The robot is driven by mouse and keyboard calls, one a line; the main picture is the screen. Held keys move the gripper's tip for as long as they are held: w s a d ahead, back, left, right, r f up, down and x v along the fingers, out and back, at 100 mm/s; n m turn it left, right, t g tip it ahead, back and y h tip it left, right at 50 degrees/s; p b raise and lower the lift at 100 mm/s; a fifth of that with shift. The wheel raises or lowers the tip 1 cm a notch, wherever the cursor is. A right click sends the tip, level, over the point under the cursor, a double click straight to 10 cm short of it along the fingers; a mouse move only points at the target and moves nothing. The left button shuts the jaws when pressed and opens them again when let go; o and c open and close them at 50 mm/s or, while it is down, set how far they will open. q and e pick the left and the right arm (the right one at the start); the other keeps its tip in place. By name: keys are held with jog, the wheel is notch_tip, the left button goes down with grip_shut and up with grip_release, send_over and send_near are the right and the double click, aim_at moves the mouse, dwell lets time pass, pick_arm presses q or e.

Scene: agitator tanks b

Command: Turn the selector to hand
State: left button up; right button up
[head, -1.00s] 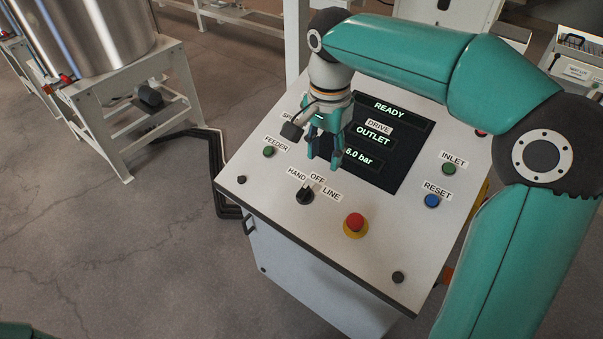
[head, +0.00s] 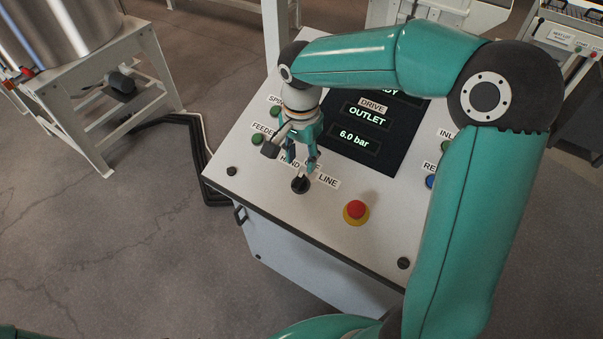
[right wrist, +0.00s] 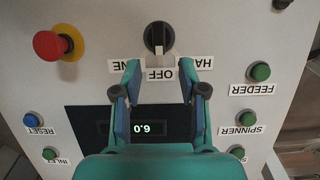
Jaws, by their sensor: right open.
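The selector (head: 300,185) is a black rotary knob on the sloped white panel, with HAND, OFF and LINE labels around it. In the right wrist view the selector (right wrist: 159,36) appears upside down at the top middle, its pale mark toward the OFF label (right wrist: 160,75). My right gripper (head: 301,165) is open and empty, just up the panel from the knob, and partly hides the labels. In the wrist view its fingertips (right wrist: 160,68) stand apart on either side of the OFF label, short of the knob. I cannot see contact. My left gripper is not in view.
A red emergency stop (head: 356,211) on a yellow base sits right of the selector. Green FEEDER (head: 257,139) and SPINNER buttons lie up-left. A dark display (head: 365,130) reads OUTLET, 6.0 bar. My right arm covers the panel's right side.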

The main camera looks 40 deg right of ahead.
aim_at(301, 174)
notch_tip(301, 174, down, 6)
jog(key=shift+f, duration=0.2)
jog(key=c, duration=0.8)
